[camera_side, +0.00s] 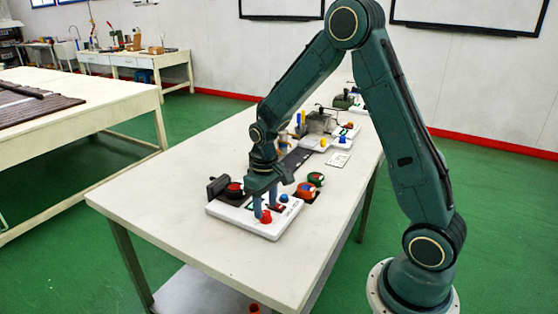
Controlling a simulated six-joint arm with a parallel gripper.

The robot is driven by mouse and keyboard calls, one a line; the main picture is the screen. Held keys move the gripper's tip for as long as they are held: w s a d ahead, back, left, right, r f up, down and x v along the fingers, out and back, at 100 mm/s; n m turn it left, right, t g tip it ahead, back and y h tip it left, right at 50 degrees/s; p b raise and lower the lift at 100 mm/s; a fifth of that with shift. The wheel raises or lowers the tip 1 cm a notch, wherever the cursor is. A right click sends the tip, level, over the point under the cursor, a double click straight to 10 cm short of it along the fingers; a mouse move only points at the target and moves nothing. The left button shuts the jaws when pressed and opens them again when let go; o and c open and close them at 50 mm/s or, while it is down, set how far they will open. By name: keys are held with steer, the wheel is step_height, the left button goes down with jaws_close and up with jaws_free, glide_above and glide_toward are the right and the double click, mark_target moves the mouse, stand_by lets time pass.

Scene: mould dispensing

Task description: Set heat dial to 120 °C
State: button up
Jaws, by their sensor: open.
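My gripper (265,204) points down over a white control panel (230,212) near the front end of the long table. Its two blue fingers are open. A red knob (265,217) sits on the panel close below and in front of the fingers; I cannot tell whether they touch it. A small blue knob (283,198) sits to the right on the same panel. Which knob is the heat dial, and any dial marks or reading, are too small to tell. Part of the panel is hidden behind my gripper.
A black device with a red top (235,189) stands left of my gripper. More equipment (320,122) stands farther back. The white table's (180,225) front left is clear.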

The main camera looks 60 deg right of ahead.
mark_target(267, 214)
step_height(267, 214, up, 12)
stand_by(0.6)
steer(key=shift+r, duration=0.1)
steer(key=s+a+r+t, duration=0.2)
steer(key=s+a+r, duration=0.2)
steer(key=s, duration=0.6)
steer(key=s+a+r+n+t, duration=0.1)
steer(key=s+a+r+t, duration=0.2)
steer(key=s, duration=0.8)
steer(key=shift+a+r+t, duration=0.3)
steer(key=shift+a+r, duration=0.6)
steer(key=shift+r, duration=0.05)
